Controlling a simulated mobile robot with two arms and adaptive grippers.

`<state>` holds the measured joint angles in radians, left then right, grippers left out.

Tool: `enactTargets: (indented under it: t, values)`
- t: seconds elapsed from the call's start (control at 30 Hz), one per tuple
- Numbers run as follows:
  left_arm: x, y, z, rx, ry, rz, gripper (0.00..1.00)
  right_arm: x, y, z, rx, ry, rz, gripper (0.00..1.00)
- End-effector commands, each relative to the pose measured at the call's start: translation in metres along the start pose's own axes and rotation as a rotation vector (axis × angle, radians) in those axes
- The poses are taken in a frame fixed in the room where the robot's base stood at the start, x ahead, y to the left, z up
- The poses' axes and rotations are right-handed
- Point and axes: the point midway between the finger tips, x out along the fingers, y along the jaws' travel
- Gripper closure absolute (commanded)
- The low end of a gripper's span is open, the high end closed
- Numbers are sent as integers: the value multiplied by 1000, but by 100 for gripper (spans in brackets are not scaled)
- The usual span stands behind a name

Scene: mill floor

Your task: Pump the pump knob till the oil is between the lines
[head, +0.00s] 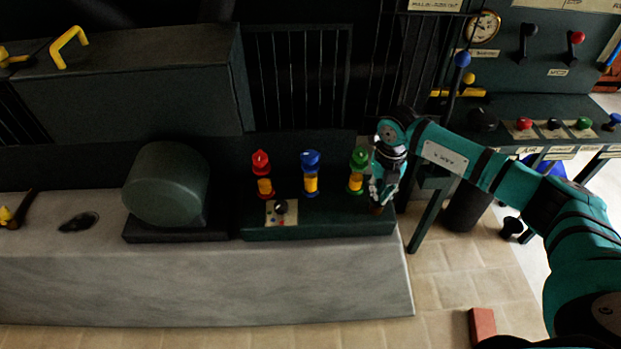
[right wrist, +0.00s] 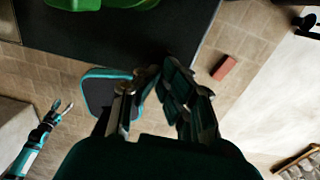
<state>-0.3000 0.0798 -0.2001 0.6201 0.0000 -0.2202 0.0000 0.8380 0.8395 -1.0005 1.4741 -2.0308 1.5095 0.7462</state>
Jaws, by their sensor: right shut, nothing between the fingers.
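Three oil cups with yellow oil stand on a dark green base (head: 330,228): a red-capped one (head: 262,175), a blue-capped one (head: 311,173) and a green-capped one (head: 357,171). The level lines are too small to read. My right gripper (head: 376,201) is shut and empty, pointing down at the base's right end beside the green cup. A small brownish piece (head: 377,210) shows just under its fingertips; I cannot tell if it is the pump knob or if they touch. The right wrist view shows the shut fingers (right wrist: 163,72). My left gripper (right wrist: 61,106) is open and empty there.
A small dark knob (head: 280,206) sits on a pale plate left of the blue cup. A rounded green housing (head: 167,185) stands further left on the grey slab (head: 200,285). A control console (head: 545,125) is at right. A brick (head: 482,325) lies on the floor.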

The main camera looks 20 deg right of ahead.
Motion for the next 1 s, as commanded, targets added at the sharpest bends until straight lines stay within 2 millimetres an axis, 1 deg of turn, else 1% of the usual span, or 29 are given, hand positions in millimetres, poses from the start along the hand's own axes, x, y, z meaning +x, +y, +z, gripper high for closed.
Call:
enactTargets:
  t: [0.17,0.7,1.0]
  values:
    - [-5,0,0,0,0,0,43,-5,0,-1,0,2,0,100]
    - [-31,0,-3,0,0,0,43,-44,0,0,0,0,0,100]
    - [-31,0,-3,0,0,0,43,-45,0,0,0,0,0,100]
